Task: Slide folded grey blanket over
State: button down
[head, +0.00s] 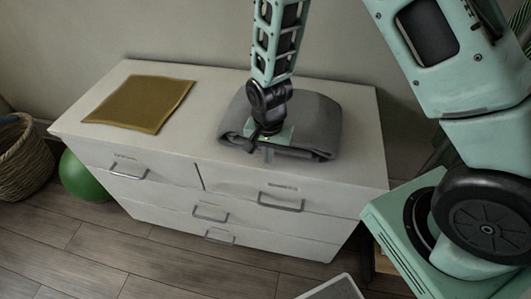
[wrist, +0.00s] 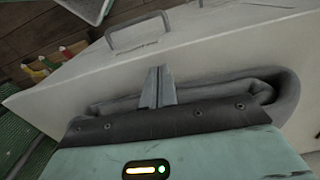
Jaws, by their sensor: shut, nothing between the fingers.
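The folded grey blanket (head: 312,122) lies on top of the white dresser, right of its middle, close to the front edge. My gripper (head: 268,155) is over the blanket's front side, its fingers pointing down, and hides part of the blanket. In the wrist view my gripper's fingers (wrist: 158,88) are closed together in front of the blanket's rolled edge (wrist: 270,88). Nothing shows between the fingers. I cannot tell whether they touch the blanket.
The white dresser (head: 215,135) has a mustard-yellow cloth (head: 140,103) lying flat on its left part. Bare dresser top lies between the cloth and the blanket. A wicker basket (head: 24,160) and a green ball (head: 82,178) are on the floor at left.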

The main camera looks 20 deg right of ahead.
jog(key=shift+w+d, duration=0.4)
jog(key=shift+w, duration=0.1)
jog(key=w+d, duration=0.6)
jog(key=w, duration=0.1)
jog(key=w+d, duration=0.3)
jog(key=w, duration=0.1)
jog(key=shift+w+d, duration=0.2)
